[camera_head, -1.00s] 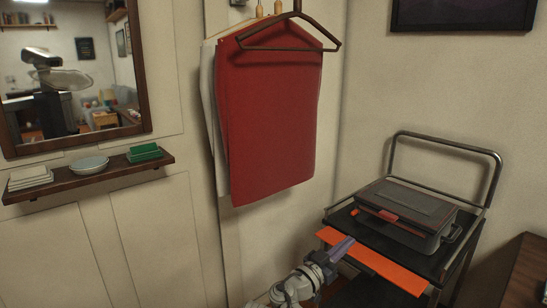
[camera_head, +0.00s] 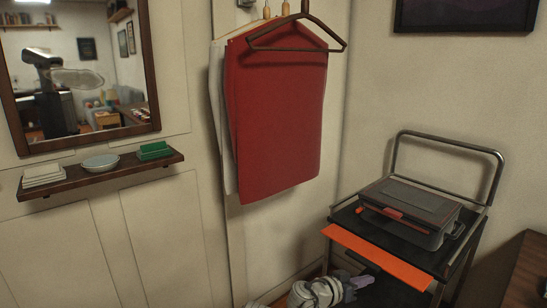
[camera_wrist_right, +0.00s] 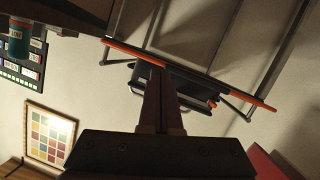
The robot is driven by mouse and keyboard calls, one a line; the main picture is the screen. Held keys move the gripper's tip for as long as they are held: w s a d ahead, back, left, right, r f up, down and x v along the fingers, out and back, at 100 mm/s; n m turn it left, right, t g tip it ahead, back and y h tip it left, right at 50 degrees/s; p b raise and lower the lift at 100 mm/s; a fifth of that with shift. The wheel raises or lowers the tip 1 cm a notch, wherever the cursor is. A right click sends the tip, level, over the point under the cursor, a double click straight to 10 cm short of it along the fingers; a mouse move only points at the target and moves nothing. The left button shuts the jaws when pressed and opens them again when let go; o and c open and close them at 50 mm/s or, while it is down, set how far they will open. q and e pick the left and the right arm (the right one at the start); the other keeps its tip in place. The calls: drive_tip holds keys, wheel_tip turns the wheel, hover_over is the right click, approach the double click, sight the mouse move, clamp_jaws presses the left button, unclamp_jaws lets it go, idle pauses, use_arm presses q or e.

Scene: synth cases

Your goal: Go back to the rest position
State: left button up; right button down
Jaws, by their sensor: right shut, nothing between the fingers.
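My right gripper (camera_head: 364,279) is low in the head view, in front of and below the orange front edge (camera_head: 380,256) of the cart. In the right wrist view its two dark fingers (camera_wrist_right: 161,85) are together with nothing between them. The cart (camera_head: 443,272) carries a dark closed case (camera_head: 415,205) with a red front strip. The gripper appears apart from both. My left gripper is in neither view.
A shelf (camera_head: 105,177) with a bowl (camera_head: 101,162) is under a mirror at left. A brown wooden surface (camera_head: 527,275) stands at right.

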drive_tip(key=s+a+f+n+g+y, duration=0.1)
drive_tip(key=s+f+n+g+y, duration=0.25)
drive_tip(key=f, duration=0.35)
drive_tip(key=s+a+f+n+g+y, duration=0.2)
drive_tip(key=s+f+y, duration=0.3)
drive_tip(key=f, duration=0.2)
drive_tip(key=s+a+f+n+g+y, duration=0.1)
drive_tip(key=s+a+n, duration=0.25)
drive_tip(key=a, duration=0.45)
drive_tip(key=s+a+f+n+g+y, duration=0.1)
drive_tip(key=s+a+n+y, duration=0.15)
drive_tip(key=s+a, duration=0.4)
wheel_tip(320, 180, up, 30)
drive_tip(key=w+a+p, duration=0.1)
drive_tip(key=w+p, duration=0.1)
drive_tip(key=p, duration=2.7)
drive_tip(key=shift+n+h+p, duration=0.3)
drive_tip(key=shift+n, duration=0.15)
